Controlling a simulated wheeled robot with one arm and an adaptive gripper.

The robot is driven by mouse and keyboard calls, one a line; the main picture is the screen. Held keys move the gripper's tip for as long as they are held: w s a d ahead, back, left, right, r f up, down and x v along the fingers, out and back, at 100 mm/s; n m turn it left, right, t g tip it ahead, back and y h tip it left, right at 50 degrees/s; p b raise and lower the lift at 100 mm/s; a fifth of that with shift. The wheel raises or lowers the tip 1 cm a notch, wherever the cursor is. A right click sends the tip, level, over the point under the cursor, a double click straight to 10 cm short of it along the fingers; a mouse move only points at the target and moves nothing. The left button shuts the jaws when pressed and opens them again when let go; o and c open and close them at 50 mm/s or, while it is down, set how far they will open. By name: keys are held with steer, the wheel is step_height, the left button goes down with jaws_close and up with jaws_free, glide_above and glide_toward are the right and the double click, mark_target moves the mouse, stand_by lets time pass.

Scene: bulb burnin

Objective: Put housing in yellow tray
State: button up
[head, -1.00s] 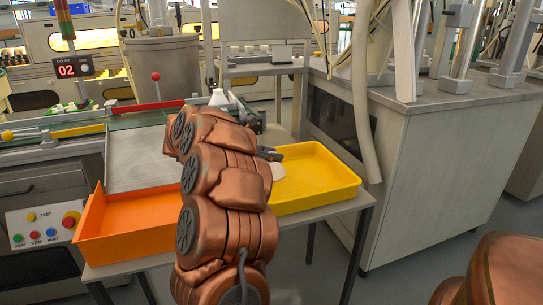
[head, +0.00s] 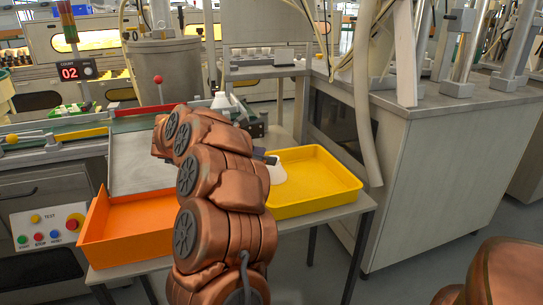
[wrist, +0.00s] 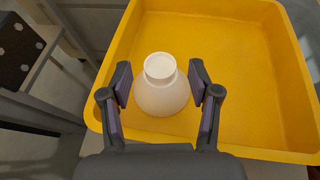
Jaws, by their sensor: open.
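The white, rounded housing (wrist: 161,92) with a narrow round top is inside the yellow tray (wrist: 225,60), close to its near wall in the wrist view. In the head view the housing (head: 278,175) shows at the tray's left end, partly hidden by my arm. The yellow tray (head: 325,180) stands on the right part of a small table. My gripper (wrist: 160,80) is open, with one finger on each side of the housing and visible gaps between. In the head view my gripper (head: 268,158) is mostly hidden behind my arm.
An orange tray (head: 128,228) sits left of my arm on the same table. A metal plate (head: 140,160) lies behind it. Another white, cone-like piece (head: 222,101) stands farther back. A grey cabinet (head: 430,180) is close on the right. The rest of the yellow tray is empty.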

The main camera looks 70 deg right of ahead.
steer(key=p+v, duration=0.1)
steer(key=v, duration=0.7)
steer(key=shift+w+p, duration=0.2)
steer(key=shift+p, duration=0.1)
steer(key=shift+a, duration=0.15)
